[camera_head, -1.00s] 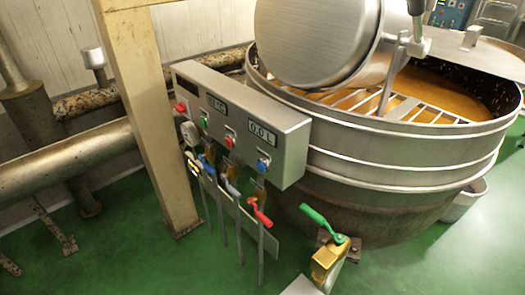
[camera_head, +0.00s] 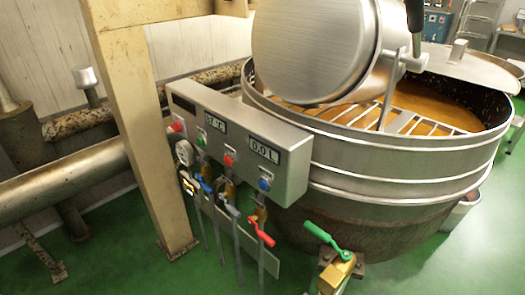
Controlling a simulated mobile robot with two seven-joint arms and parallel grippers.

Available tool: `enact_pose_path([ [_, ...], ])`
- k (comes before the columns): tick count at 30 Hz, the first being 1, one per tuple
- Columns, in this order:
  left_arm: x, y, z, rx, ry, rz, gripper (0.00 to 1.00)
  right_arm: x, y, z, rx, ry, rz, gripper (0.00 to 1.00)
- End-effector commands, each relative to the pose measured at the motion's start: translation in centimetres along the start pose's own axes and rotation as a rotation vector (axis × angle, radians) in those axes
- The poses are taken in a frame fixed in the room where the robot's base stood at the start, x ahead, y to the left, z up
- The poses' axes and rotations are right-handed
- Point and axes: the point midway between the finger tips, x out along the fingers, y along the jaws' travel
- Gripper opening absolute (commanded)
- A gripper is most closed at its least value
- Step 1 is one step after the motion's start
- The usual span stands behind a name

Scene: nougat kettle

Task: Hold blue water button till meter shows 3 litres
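The blue water button (camera_head: 264,184) sits low on the right end of the front of a grey control box (camera_head: 292,172). The water meter (camera_head: 264,151) above it reads 0.0 L. Nothing touches the button. Neither of my grippers shows in the head view.
Red (camera_head: 228,160) and green (camera_head: 201,142) buttons and a temperature display (camera_head: 215,122) share the box. Several valve levers hang below, one with a red handle (camera_head: 260,231). A green-handled valve (camera_head: 323,235) stands in front of the large kettle (camera_head: 400,185). A beige post (camera_head: 140,130) stands at left.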

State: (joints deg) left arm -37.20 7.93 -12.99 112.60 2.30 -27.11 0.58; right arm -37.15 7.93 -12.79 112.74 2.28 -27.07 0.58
Motion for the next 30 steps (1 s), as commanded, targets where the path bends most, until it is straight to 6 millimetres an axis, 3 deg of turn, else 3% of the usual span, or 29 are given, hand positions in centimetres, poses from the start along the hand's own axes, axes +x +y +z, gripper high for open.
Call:
enact_pose_path([
  [2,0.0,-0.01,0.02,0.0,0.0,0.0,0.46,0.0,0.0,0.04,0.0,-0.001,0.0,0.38],
  [14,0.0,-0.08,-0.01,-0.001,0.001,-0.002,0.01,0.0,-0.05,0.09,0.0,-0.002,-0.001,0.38],
  [30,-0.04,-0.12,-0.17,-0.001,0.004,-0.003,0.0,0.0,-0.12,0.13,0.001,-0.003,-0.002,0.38],
])
